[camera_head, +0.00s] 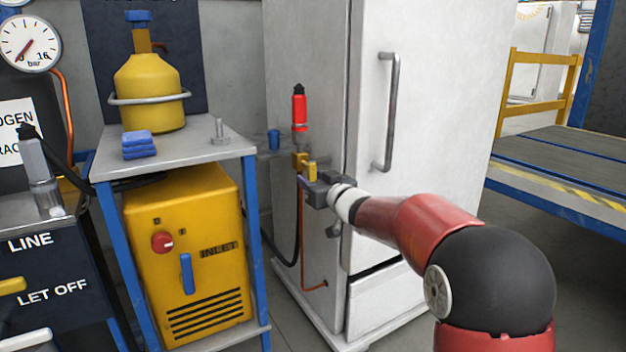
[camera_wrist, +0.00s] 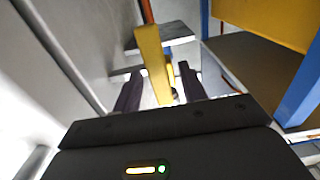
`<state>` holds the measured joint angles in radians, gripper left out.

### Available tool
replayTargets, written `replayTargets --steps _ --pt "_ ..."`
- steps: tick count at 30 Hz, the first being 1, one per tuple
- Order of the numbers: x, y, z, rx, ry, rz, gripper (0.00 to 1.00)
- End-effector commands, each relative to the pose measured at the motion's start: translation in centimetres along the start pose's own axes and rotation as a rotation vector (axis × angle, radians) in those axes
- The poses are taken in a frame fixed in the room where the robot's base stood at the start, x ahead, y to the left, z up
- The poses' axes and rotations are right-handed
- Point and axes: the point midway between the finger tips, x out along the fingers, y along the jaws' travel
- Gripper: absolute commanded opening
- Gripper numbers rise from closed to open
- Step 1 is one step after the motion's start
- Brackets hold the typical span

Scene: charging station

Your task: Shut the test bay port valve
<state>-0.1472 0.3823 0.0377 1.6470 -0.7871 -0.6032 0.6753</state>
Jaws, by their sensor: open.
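A brass valve fitting (camera_head: 299,160) with a short yellow lever (camera_head: 311,170) sits on the left side of the white cabinet (camera_head: 310,60), below a red cylinder with a black top (camera_head: 299,108). My gripper (camera_head: 311,188) is at the lever, its fingers partly hidden by the wrist. In the wrist view the yellow lever (camera_wrist: 152,55) lies between the two dark fingers of my open gripper (camera_wrist: 159,75), with gaps visible on both sides. Whether either finger touches it farther down is unclear.
A yellow machine (camera_head: 175,220) marked INLET, with a blue lever (camera_head: 187,273), stands under a blue-legged table (camera_head: 195,150). A copper pipe (camera_head: 302,240) and a black hose run below the valve.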

Motion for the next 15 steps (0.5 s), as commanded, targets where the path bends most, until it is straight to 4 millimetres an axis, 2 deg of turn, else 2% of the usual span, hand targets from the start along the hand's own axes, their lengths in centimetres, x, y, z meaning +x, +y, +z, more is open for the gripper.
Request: replayTargets --steps 4,11,12,15 --pt "0.95 0.02 0.03 0.0 -0.001 0.001 0.42" --pt "1.05 0.03 0.0 0.0 -0.001 0.002 0.42" --pt "1.05 0.03 0.0 0.0 -0.001 0.002 0.41" --pt "1.03 0.03 -0.01 0.0 -0.001 0.002 0.27"
